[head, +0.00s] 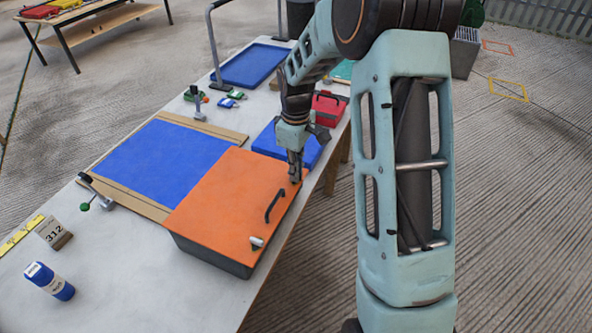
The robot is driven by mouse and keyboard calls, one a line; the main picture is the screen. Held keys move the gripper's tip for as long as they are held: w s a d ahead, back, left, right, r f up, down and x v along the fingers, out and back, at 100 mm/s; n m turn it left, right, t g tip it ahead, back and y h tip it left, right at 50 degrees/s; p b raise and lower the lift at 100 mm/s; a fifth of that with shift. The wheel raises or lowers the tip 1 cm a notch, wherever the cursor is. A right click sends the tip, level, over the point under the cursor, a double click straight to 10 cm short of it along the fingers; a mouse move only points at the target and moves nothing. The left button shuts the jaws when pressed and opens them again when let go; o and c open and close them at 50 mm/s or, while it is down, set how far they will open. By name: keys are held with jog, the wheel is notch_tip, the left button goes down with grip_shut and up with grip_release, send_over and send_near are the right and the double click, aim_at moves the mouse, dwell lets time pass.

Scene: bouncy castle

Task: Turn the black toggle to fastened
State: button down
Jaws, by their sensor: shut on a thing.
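A dark box with an orange lid (220,195) sits at the table's right edge. A black handle (275,206) stands on the lid near its right side. My gripper (295,180) points down at the lid's far right corner, beyond the handle. It is shut on a small dark part there, which appears to be the black toggle; the fingers mostly hide it, and I cannot tell its angle. A small pale and dark fitting (257,242) is on the lid's near right corner, clear of my gripper.
A blue panel (165,160) with brown edge strips lies left of the box. A blue case (283,148) and a red case (331,105) stand close beyond my gripper.

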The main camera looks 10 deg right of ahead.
jog(key=shift+w+n, duration=0.1)
jog(key=shift+n, duration=0.2)
jog(key=c, duration=2.1)
grip_release()
jog(key=shift+r, duration=0.1)
notch_tip(320, 180, up, 12)
jog(key=shift+f, duration=0.1)
